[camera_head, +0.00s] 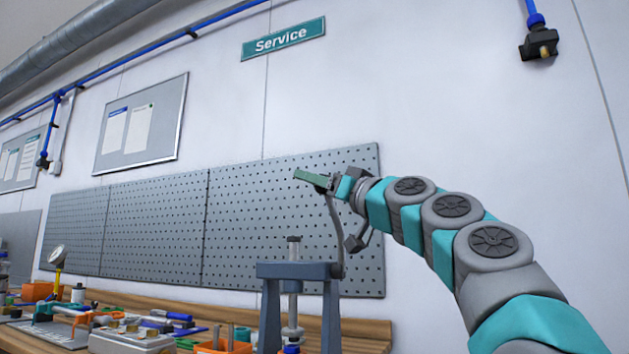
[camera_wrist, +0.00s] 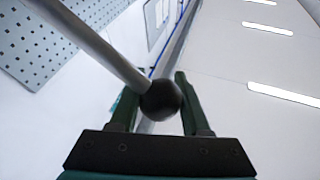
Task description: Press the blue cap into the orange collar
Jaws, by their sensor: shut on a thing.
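A grey-blue press (camera_head: 298,270) stands on the bench in the head view, its ram (camera_head: 292,308) pointing down. A small blue piece, apparently the blue cap (camera_head: 291,349), shows under the ram at the bottom edge. I cannot make out the orange collar; that spot is cut off by the frame. The press lever (camera_head: 335,222) rises from the press's right side to my gripper (camera_head: 316,180), high above the bench. In the wrist view the lever's black ball knob (camera_wrist: 160,101) sits between my green fingers, which are shut on it. The grey lever rod (camera_wrist: 92,42) runs off to the upper left.
The wooden bench (camera_head: 375,330) carries an orange tray (camera_head: 222,348), a gauge (camera_head: 57,254) and several tools left of the press. A grey pegboard (camera_head: 235,220) covers the wall behind. Open air surrounds my raised arm.

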